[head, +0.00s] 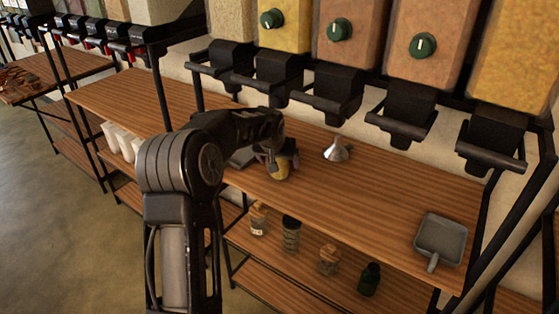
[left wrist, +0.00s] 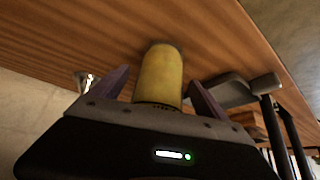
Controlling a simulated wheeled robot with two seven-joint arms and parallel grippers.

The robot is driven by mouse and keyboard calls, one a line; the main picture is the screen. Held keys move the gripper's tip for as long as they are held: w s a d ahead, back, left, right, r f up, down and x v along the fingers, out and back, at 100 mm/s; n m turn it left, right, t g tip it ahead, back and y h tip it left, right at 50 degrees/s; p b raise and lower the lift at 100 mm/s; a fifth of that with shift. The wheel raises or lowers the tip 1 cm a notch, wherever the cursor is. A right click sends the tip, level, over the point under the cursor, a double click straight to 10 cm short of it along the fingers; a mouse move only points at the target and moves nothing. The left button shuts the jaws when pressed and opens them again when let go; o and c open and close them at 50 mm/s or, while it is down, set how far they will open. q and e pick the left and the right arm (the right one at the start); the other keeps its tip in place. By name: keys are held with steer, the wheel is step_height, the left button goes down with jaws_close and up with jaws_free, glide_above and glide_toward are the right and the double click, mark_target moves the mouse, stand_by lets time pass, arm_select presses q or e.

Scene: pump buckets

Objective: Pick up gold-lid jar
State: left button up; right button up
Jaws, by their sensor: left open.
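The gold-lid jar (head: 280,173) stands on the upper wooden shelf and shows as a yellow-gold cylinder, partly hidden by my left gripper. My left gripper (head: 282,160) reaches down to it. In the left wrist view, the jar (left wrist: 160,75) lies between the two purple-grey fingers of the left gripper (left wrist: 162,88). The fingers are open, with a visible gap on each side of the jar. My right gripper is in neither view.
A metal funnel (head: 337,151) stands to the jar's right, and a grey scoop (head: 440,240) lies at the shelf's right end. A dark grey scoop (head: 243,157) is left of the jar. Black dispensers (head: 333,88) overhang the back.

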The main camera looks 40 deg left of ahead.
arm_select(q)
steer(key=shift+c, duration=0.6)
steer(key=c, duration=1.6)
jaws_close()
steer(key=shift+r, duration=0.15)
steer(key=shift+w+r, duration=0.1)
steer(key=shift+r, duration=0.4)
steer(key=shift+s+d+r+b, duration=0.1)
steer(key=shift+s+r+b, duration=0.1)
steer(key=shift+b, duration=0.2)
steer(key=s+d+b, duration=0.2)
steer(key=s+d, duration=0.1)
steer(key=s, duration=0.5)
steer(key=s+d+b, duration=0.3)
steer(key=s+d, duration=0.1)
steer(key=s, duration=0.4)
steer(key=shift+s, duration=0.1)
